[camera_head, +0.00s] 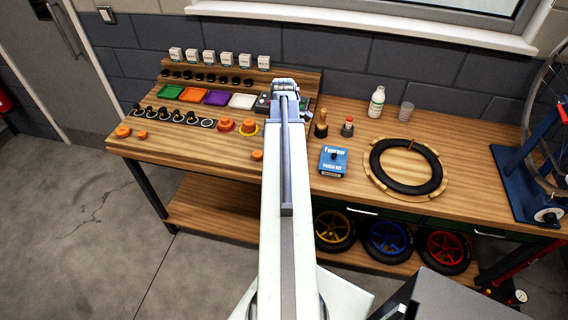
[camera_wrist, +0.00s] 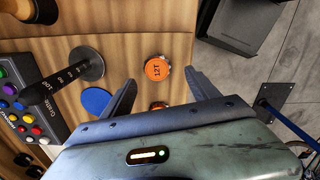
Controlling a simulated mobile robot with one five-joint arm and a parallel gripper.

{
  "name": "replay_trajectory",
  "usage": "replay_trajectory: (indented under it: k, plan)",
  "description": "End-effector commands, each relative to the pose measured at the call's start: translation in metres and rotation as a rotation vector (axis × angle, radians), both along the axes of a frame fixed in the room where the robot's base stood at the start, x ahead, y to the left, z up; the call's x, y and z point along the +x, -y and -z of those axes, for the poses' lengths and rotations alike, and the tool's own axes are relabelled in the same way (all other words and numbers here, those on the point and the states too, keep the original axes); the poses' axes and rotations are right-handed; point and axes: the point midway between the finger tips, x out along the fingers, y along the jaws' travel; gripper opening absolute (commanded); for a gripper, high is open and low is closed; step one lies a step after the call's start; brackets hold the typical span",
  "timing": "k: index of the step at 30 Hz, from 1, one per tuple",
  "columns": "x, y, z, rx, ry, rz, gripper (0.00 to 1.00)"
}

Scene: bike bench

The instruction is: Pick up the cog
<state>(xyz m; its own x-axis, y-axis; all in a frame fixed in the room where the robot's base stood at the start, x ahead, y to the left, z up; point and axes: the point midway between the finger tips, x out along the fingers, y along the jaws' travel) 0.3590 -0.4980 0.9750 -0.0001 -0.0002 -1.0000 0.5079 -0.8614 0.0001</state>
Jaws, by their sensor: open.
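Several orange cogs lie on the wooden bench in the head view: a small one (camera_head: 257,155) near the front edge beside my arm, two more at the left end (camera_head: 123,131), and two on coloured rings (camera_head: 237,126). In the wrist view an orange cog marked 12T (camera_wrist: 157,69) lies flat, apart from the fingers and ahead of the gap between them. A second orange piece (camera_wrist: 158,105) shows partly between the fingers. My gripper (camera_wrist: 160,78) is open and empty; its end (camera_head: 286,88) is over the back of the bench in the head view.
A blue box (camera_head: 333,161), a tyre (camera_head: 406,166), a white bottle (camera_head: 376,102) and a clear cup (camera_head: 405,111) stand to the right. Coloured trays (camera_head: 204,97) are at the back left. In the wrist view a button panel (camera_wrist: 22,112) and a black-stemmed item (camera_wrist: 88,66) are left.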

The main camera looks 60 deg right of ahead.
Motion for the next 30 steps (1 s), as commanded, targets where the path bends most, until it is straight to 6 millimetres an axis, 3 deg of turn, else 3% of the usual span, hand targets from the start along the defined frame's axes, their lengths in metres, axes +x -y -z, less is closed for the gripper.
replay_trajectory:
  k: [9, 17, 24, 30]
  plan:
    - [0.001, 0.005, 0.051, 0.000, 0.000, 0.001, 0.69]
    - [0.000, 0.005, 0.049, 0.000, 0.000, 0.002, 0.69]
    - [0.000, 0.005, 0.049, 0.000, 0.000, 0.002, 0.04]
    - [0.000, 0.005, 0.049, 0.000, 0.000, 0.002, 0.04]
